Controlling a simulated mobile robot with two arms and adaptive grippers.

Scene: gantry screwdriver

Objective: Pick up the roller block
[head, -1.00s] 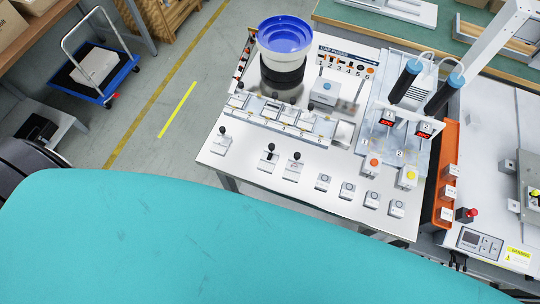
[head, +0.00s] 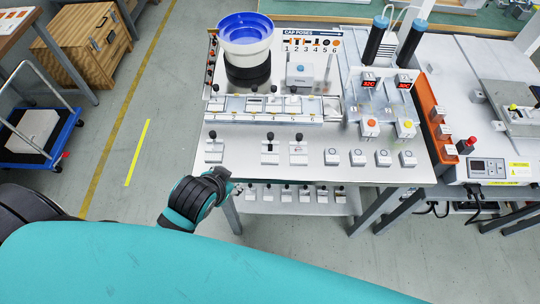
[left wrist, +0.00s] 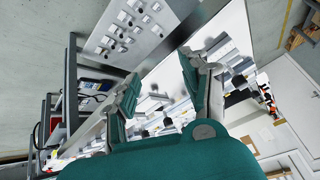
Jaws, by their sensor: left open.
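My left gripper (head: 220,178) is beside the front left corner of the white table (head: 235,135), apart from the blocks on it. In the left wrist view, its two fingers (left wrist: 160,85) are spread wide with nothing between them. Along the table front stand small white blocks: one with a black knob at the left (head: 214,150), two with dark tops in the middle (head: 270,150) (head: 298,152), and several with round marks at the right (head: 357,157). I cannot tell which one is the roller block. My right gripper is not in view.
A blue bowl feeder (head: 246,30), a row of fixtures (head: 264,107) and two black screwdrivers (head: 376,40) stand farther back. A lower shelf (head: 300,205) holds several knobbed blocks. An orange rack (head: 430,115) stands at the right.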

